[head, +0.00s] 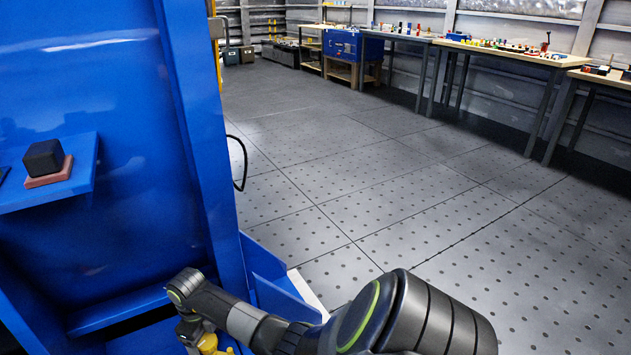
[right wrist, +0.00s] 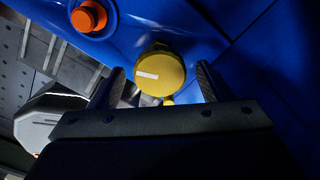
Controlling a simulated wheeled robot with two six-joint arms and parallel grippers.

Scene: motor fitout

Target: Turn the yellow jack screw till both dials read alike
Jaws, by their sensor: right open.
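The yellow jack screw (right wrist: 160,74) shows in the right wrist view as a round yellow knob with a white stripe on its face. My right gripper (right wrist: 160,68) is open, with one finger on each side of the knob. I cannot tell whether either finger touches it. In the head view my right arm reaches left to the blue frame, and a yellow piece (head: 208,343) shows beside its wrist at the bottom edge. The right fingers are not clear there. Neither dial is in view. My left gripper is not in view.
An orange knob (right wrist: 88,17) sits on the blue surface near the yellow one. A black block on a red base (head: 45,162) stands on a blue shelf (head: 80,180). Workbenches (head: 485,50) line the far wall. The grey floor (head: 400,190) between is clear.

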